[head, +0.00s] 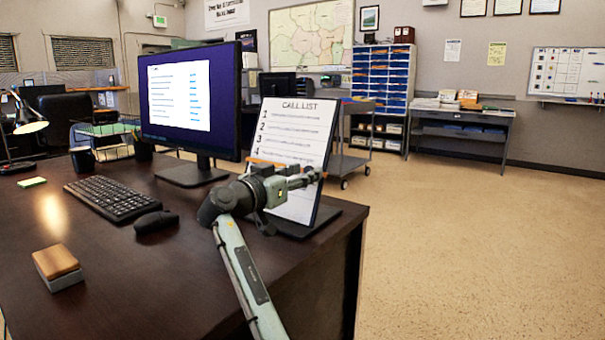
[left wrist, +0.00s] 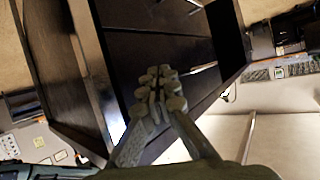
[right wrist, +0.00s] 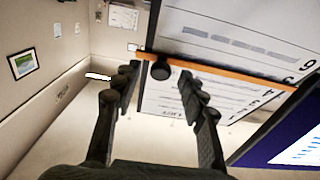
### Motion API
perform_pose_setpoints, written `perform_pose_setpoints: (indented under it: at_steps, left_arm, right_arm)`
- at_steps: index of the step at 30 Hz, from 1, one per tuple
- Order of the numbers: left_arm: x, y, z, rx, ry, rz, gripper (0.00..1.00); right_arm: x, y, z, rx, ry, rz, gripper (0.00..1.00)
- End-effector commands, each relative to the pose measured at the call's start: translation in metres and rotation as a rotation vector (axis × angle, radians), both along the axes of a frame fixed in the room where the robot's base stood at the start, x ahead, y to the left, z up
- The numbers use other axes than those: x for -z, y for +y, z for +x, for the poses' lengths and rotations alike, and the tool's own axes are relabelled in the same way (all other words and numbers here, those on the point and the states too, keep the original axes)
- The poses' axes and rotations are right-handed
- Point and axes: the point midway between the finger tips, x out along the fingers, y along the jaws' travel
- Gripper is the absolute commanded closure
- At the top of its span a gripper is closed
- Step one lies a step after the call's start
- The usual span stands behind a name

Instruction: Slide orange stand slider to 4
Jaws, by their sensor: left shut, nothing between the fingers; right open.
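The white call list stand (head: 297,125) stands upright on the right end of the desk, with rows numbered 1 to 4 showing above my right gripper. Its orange slider (head: 262,162) shows just below the numeral 4 in the head view, partly hidden by my gripper. In the right wrist view the orange bar (right wrist: 235,75) crosses the sheet, with a black knob (right wrist: 160,71) near one end. My right gripper (head: 289,178) is open, its fingers on either side of the knob; contact cannot be told. My left gripper (left wrist: 158,88) is shut and empty, beside dark furniture.
A monitor (head: 190,100), keyboard (head: 112,198) and mouse (head: 156,222) are left of the stand. A wood-topped block (head: 58,266) lies at the desk's front left. The floor (head: 480,230) right of the desk is clear.

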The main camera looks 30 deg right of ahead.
Motion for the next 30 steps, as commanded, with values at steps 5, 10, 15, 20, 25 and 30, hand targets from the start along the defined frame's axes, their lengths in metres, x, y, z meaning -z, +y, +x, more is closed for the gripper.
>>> perform_pose_setpoints:
  at_steps: [5, 10, 15, 20, 25, 30]
  left_arm:
    - [0.0, 0.0, 0.0, 0.0, 0.0, 0.0, 1.0]
    - [0.0, 0.0, 0.0, 0.0, 0.0, 0.0, 1.0]
    - [0.0, 0.0, 0.0, 0.0, 0.0, 0.0, 1.0]
    - [0.0, 0.0, 0.0, 0.0, 0.0, 0.0, 1.0]
    - [0.0, 0.0, 0.0, 0.0, 0.0, 0.0, 1.0]
    - [0.0, 0.0, 0.0, 0.0, 0.0, 0.0, 1.0]
  right_arm:
    - [0.001, 0.024, -0.009, -0.004, 0.0, 0.002, 0.58]
    - [0.001, 0.058, -0.023, -0.004, 0.0, 0.002, 0.58]
    - [0.001, 0.088, -0.036, -0.003, 0.001, 0.003, 0.58]
    - [0.0, 0.104, -0.043, -0.002, 0.0, 0.001, 0.58]
    - [0.0, 0.109, -0.045, 0.0, 0.0, 0.0, 0.58]
    - [0.0, 0.109, -0.045, 0.0, 0.0, 0.0, 0.58]
